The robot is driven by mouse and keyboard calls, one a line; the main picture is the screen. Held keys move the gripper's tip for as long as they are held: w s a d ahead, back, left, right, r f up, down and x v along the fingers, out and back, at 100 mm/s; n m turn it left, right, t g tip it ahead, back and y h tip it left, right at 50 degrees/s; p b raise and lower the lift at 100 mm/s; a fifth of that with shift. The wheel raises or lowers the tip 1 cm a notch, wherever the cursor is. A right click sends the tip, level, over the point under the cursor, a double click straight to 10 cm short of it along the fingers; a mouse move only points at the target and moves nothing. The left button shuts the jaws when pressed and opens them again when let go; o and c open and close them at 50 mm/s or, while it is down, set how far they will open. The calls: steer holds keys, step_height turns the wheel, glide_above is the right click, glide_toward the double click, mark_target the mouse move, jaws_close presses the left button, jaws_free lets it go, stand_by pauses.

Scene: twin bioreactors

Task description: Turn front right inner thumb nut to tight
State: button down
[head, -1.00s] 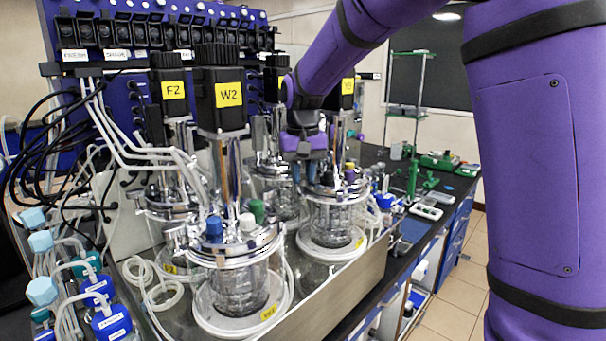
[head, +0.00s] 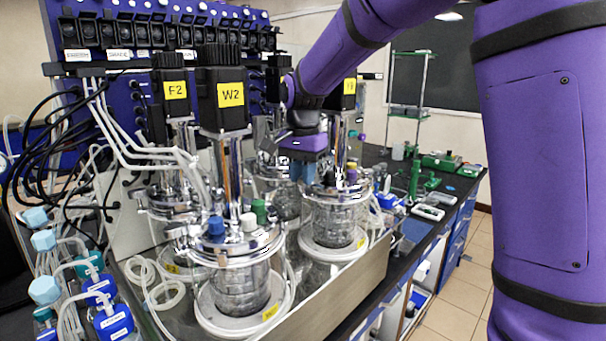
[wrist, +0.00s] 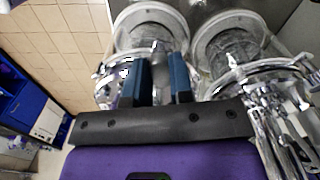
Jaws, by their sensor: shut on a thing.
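My gripper (head: 303,178) points down at the lid of the right-hand glass vessel (head: 336,222) in the head view. Its blue fingers are at the left part of that vessel's metal lid. In the wrist view the two fingers (wrist: 162,88) stand a little apart, reaching to the shiny lid edge of the left-hand vessel (wrist: 143,30). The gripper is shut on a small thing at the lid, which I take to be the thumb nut. The nut itself is hidden by the fingers, and its tightness cannot be seen.
The W2 vessel (head: 238,290) stands at the front left with coloured caps on its lid. Tall motors and tubing crowd the space around the gripper. A metal tray wall (head: 345,285) runs along the front. Green stands and small devices occupy the black bench (head: 440,190) at right.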

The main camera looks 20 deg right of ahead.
stand_by(0.3)
steer(key=c, duration=1)
jaws_free()
step_height(320, 180, up, 11)
steer(key=shift+f, duration=0.15)
